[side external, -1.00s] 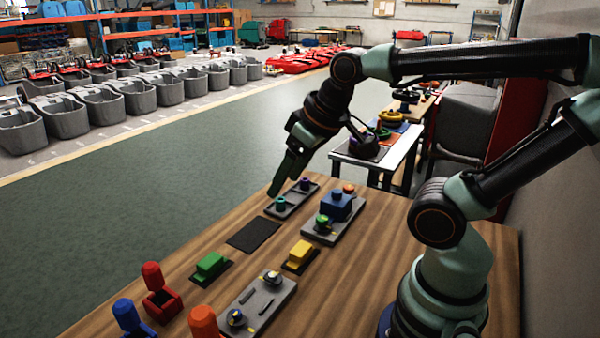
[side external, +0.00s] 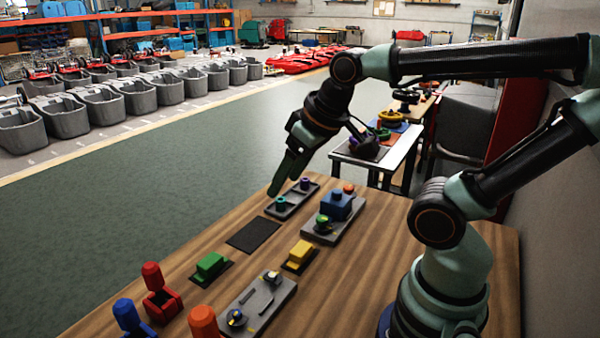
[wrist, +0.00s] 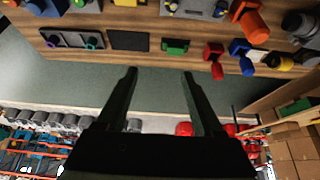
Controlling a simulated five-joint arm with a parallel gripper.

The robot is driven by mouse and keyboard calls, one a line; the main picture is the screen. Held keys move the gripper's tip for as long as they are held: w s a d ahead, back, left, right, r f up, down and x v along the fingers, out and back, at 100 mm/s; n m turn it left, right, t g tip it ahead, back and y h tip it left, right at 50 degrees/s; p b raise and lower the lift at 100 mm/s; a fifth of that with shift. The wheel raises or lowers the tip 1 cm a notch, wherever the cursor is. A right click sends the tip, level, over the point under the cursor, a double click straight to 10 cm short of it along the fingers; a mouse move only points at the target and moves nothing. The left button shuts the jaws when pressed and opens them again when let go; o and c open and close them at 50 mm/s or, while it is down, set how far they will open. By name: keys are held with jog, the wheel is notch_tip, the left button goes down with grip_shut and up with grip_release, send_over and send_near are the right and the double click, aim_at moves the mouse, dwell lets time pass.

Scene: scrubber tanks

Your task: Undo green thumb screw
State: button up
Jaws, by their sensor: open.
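The green thumb screw (side external: 322,221) stands on a grey plate (side external: 318,235), just in front of a blue block (side external: 336,205) on the same plate. My gripper (side external: 276,190) hangs above the far edge of the wooden table, to the left of the screw and apart from it. In the wrist view my gripper (wrist: 159,74) is open, its two fingers wide apart with nothing between them. I cannot make out the green screw clearly in the wrist view.
A small grey tray (side external: 293,200) with a teal knob (side external: 281,203) and a purple knob (side external: 305,184) lies near my gripper. A black pad (side external: 253,234), a green block (side external: 210,265) and a yellow block (side external: 301,253) are nearby. The right-hand tabletop is partly clear.

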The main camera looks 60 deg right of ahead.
jog(key=w+d+f+m+g, duration=0.1)
jog(key=w+d+m, duration=0.1)
jog(key=d+m, duration=0.35)
jog(key=m+g, duration=0.5)
jog(key=m, duration=2.2)
send_over(323, 218)
notch_tip(323, 218, down, 9)
notch_tip(323, 218, down, 11)
jog(key=shift+d+r, duration=0.1)
jog(key=shift+c, duration=0.3)
grip_shut()
